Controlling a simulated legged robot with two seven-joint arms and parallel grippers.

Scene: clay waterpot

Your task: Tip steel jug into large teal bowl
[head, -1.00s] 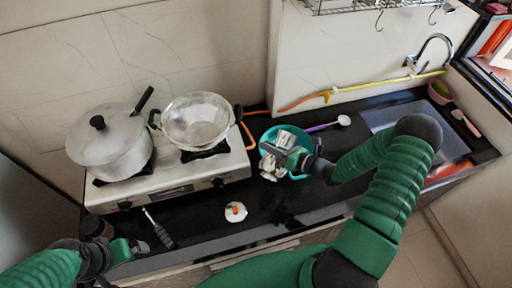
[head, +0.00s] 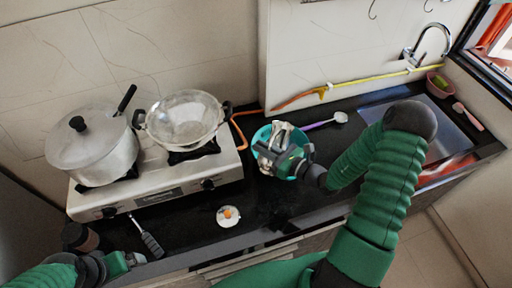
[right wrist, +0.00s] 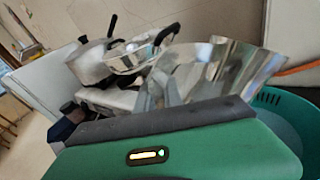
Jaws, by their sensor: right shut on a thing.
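The steel jug (head: 282,132) is in my right gripper (head: 286,158), over the large teal bowl (head: 259,137) in the head view. The gripper is shut on it and hides part of it. In the right wrist view the shiny jug (right wrist: 215,68) looks tilted and blurred, and the teal bowl (right wrist: 290,108) is beside and below it at the right. I cannot see whether anything is leaving the jug. My left gripper (head: 128,262) is low at the left, near the counter's front edge, with its fingers too small to read.
A lidded pot (head: 95,150) and a steel wok (head: 185,122) stand on the stove (head: 160,185) left of the bowl. A purple-handled ladle (head: 325,122) lies behind the bowl to the right. A small white dish (head: 228,216) and a spatula (head: 150,240) lie in front.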

